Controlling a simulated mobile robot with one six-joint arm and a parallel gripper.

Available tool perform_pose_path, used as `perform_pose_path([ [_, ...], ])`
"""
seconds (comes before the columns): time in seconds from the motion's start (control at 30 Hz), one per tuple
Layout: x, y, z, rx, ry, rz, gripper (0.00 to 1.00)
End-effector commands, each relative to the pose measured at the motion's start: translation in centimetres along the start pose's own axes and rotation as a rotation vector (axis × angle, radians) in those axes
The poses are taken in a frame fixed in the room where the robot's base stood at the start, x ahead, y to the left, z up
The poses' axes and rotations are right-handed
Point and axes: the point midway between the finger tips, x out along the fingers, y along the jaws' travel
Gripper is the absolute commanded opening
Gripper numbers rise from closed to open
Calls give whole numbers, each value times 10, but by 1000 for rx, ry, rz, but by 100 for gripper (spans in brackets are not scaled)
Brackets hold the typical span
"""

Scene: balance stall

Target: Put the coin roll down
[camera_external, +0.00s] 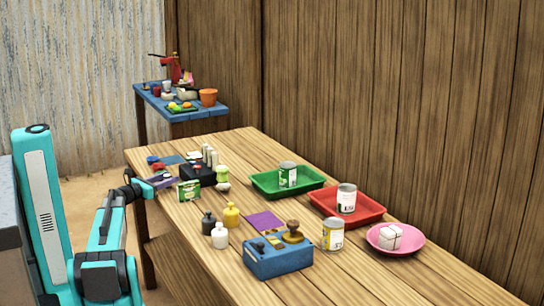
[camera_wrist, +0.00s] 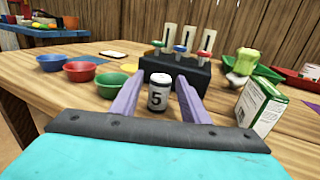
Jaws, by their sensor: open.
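The fingers are open, with a visible gap on each side of the roll. Its lower end seems to be at the table top, but the wrist housing is close in front of it. In the external view my gripper (camera_external: 164,181) is low over the table's left edge, and I cannot make out the roll there.
A dark block (camera_wrist: 180,72) with coloured knobs stands just behind the roll. A green-and-white box (camera_wrist: 262,108) is close at right. Small bowls in blue (camera_wrist: 52,63), red (camera_wrist: 80,72) and green (camera_wrist: 111,84) sit at left. A blue device (camera_external: 278,258) stands farther along the table.

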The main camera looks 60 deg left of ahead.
Motion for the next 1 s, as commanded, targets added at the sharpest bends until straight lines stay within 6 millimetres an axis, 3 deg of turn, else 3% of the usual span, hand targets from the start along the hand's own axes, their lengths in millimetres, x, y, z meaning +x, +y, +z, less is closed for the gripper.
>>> perform_pose_path([
  [0.27,0,0,-2,0,0,0,41],
  [0.37,-10,0,-1,-1,0,2,41],
  [1.0,-106,0,-5,0,1,2,41],
])
